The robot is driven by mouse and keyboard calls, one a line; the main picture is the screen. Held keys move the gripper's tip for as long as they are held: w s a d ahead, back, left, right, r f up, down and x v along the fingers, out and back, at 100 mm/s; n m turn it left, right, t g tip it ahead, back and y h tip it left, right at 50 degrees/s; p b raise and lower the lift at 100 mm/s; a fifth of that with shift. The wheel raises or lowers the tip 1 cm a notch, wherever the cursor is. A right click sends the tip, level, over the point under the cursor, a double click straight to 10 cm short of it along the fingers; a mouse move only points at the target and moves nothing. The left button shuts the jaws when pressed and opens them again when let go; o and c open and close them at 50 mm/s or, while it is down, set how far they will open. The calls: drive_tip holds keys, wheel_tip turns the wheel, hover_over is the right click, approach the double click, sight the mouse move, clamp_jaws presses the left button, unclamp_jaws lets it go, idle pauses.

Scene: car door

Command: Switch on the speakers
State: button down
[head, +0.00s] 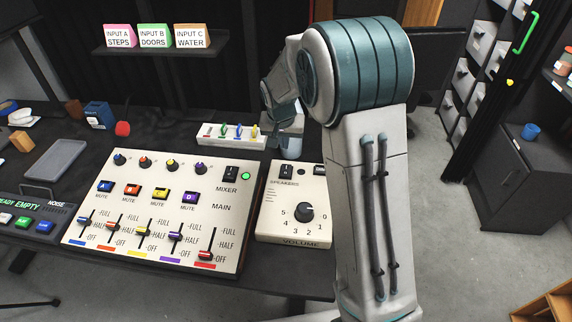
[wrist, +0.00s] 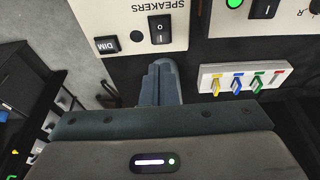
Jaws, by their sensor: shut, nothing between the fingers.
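The cream speakers panel (head: 268,228) stands right of the mixer in the head view, with a volume knob (head: 305,212) pointing up and slightly right. Its black rocker switch marked I and O (head: 287,169) is at the panel's back edge. The wrist view shows the same rocker (wrist: 160,30) beside a DIM button (wrist: 106,43), under the upside-down SPEAKERS label. Which side of the rocker is pressed is unclear. My gripper (wrist: 162,72) is shut and empty, its fingertips just off the panel's back edge, in line with the rocker. In the head view my arm hides the panel's right side.
The mixer (head: 140,215) has sliders, knobs and a lit green lamp (head: 245,176) by its switch. A white strip with coloured plugs (head: 232,135) lies behind the panels, close beside my gripper (wrist: 238,80). A cabinet (head: 515,190) stands at the right, across open floor.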

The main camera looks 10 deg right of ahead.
sight(287, 166)
drive_tip(key=shift+w+d+r+b, duration=0.15)
drive_tip(key=shift+w+r+b, duration=0.1)
drive_tip(key=shift+b, duration=2.7)
drive_tip(key=shift+f, duration=0.1)
drive_tip(key=x, duration=1.4)
drive_tip(key=shift+w+p, duration=0.3)
